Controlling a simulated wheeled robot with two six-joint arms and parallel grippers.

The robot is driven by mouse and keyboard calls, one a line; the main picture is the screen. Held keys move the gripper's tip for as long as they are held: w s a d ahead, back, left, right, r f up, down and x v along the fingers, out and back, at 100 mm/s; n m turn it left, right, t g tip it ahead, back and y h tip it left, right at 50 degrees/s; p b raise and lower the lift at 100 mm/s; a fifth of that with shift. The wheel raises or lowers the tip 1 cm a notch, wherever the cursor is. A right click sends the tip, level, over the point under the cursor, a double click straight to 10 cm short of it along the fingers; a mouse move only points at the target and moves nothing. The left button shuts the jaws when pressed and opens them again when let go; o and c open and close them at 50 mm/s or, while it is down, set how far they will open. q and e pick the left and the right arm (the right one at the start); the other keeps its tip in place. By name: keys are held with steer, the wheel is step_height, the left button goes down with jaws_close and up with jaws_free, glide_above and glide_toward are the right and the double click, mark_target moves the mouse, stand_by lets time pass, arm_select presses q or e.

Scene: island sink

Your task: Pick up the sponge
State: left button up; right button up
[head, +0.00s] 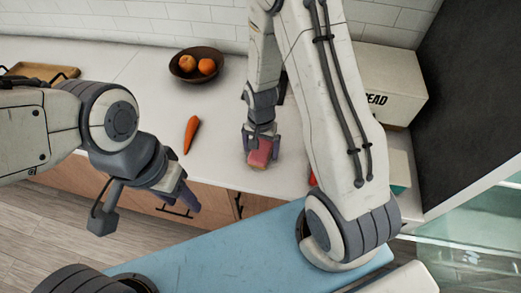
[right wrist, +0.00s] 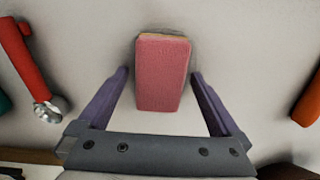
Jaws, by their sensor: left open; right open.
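The sponge (head: 260,152) is a pink block on the white counter, near its front edge. In the right wrist view the sponge (right wrist: 162,73) shows a pink top and a thin yellow strip at its far end. My right gripper (head: 262,141) is right at the sponge. In the right wrist view my right gripper (right wrist: 160,80) is open, with one purple finger on each side of the sponge's near part and a gap visible on both sides. My left gripper (head: 185,198) is at the left, in front of the counter edge, away from the sponge; its fingertips are hard to make out.
A carrot (head: 191,134) lies left of the sponge. A brown bowl with orange fruit (head: 207,66) stands behind. A bread box (head: 388,88) is at the back right. A red-handled tool (right wrist: 32,70) lies left in the right wrist view. Counter between carrot and sponge is clear.

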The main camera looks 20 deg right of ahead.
mark_target(265, 150)
steer(key=shift+f, duration=0.3)
steer(key=c, duration=1.3)
steer(key=shift+r, duration=0.1)
steer(key=shift+w+r, duration=0.1)
steer(key=shift+r, duration=0.4)
steer(key=r, duration=0.1)
steer(key=r+b, duration=0.1)
steer(key=s+d+r, duration=0.1)
steer(key=shift+r+b, duration=0.3)
steer(key=shift+b, duration=0.05)
steer(key=s+d+r, duration=0.2)
steer(key=s+d+r+b, duration=0.1)
steer(key=s+d+r, duration=0.1)
steer(key=d, duration=0.1)
steer(key=s+d+r, duration=0.2)
steer(key=d, duration=0.1)
steer(key=shift+s+d+r, duration=0.1)
steer(key=shift+s+r, duration=0.05)
steer(key=shift+s, duration=0.05)
